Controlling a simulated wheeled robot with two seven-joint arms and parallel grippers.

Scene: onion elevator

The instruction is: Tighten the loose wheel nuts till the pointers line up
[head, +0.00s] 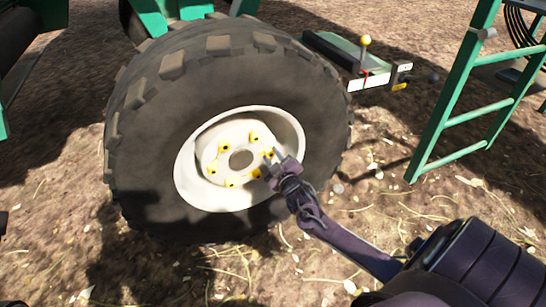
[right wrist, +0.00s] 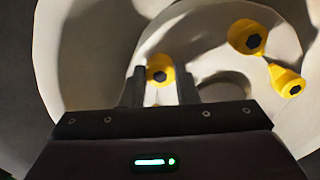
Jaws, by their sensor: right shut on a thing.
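The large wheel has a white rim (head: 184,172) and a hub with a ring of several dark nuts, each with a yellow pointer. A nut with a yellow pointer (head: 225,148) shows at the upper left of the ring. My right gripper (head: 272,164) is at the right side of the hub. In the right wrist view its two fingers are shut on a wheel nut (right wrist: 159,76) with a yellow pointer, partly hidden between them. Two other yellow pointers, an upper one (right wrist: 248,37) and a lower one (right wrist: 287,82), show to its right. My left gripper is not in view.
The black tyre (head: 140,150) surrounds the rim. A green ladder (head: 450,100) stands at the right. A green bar with a yellow-knobbed lever (head: 365,41) is behind the wheel at upper right. Straw-strewn ground (head: 400,200) lies open between wheel and ladder.

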